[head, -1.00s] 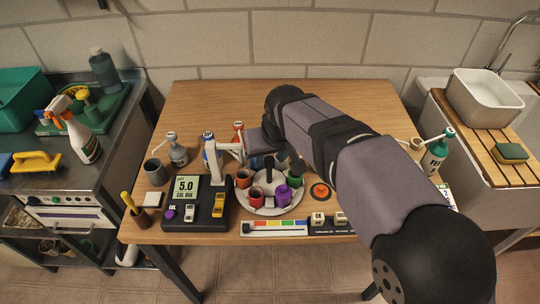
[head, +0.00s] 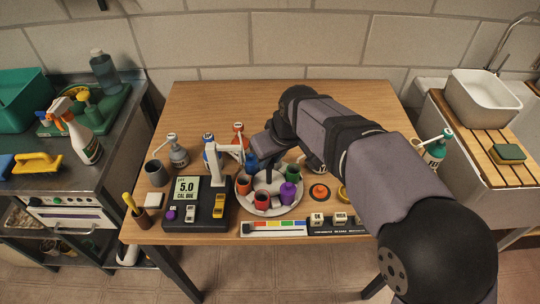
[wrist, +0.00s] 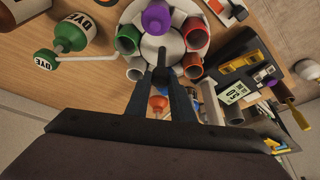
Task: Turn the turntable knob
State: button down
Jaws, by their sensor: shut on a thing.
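The turntable (head: 275,211) is a round white disc on the front middle of the table, and it also shows at the top of the wrist view (wrist: 176,46). Its dark knob (wrist: 161,56) stands at the centre. My gripper (wrist: 162,76) is shut on the knob, one finger on each side. In the head view my gripper (head: 268,158) partly hides the knob and the disc's back.
A colour strip (head: 272,228) lies in front. Dye bottles (head: 177,152) stand at the back left. The rear table is clear.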

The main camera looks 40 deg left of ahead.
jog(key=n, duration=0.1)
jog(key=n+g, duration=0.1)
jog(key=n, duration=0.1)
jog(key=n+p, duration=0.1)
jog(key=shift+w+r+n+g, duration=0.1)
jog(key=shift+w+n+g, duration=0.2)
jog(key=shift+g, duration=0.1)
jog(key=n+g+p, duration=0.1)
jog(key=n+p, duration=0.1)
jog(key=n, duration=0.2)
jog(key=shift+r+n+g, duration=0.1)
jog(key=shift+n+g, duration=0.2)
jog(key=shift+g, duration=0.1)
jog(key=n+p, duration=0.2)
jog(key=n+g+h+p, duration=0.1)
jog(key=n+p, duration=0.1)
jog(key=p, duration=0.1)
jog(key=shift+w+a+r, duration=0.1)
jog(key=shift+w+a, duration=0.05)
jog(key=n+p, duration=0.1)
jog(key=n+h+p, duration=0.1)
jog(key=p, duration=0.1)
jog(key=shift+f+n+g, duration=0.2)
jog(key=shift+n+g, duration=0.2)
jog(key=shift+a+p, duration=0.1)
jog(key=shift+p, duration=0.3)
jog(key=c, duration=1.5)
grip_release()
jog(key=shift+f, duration=0.1)
jog(key=shift+c, duration=0.2)
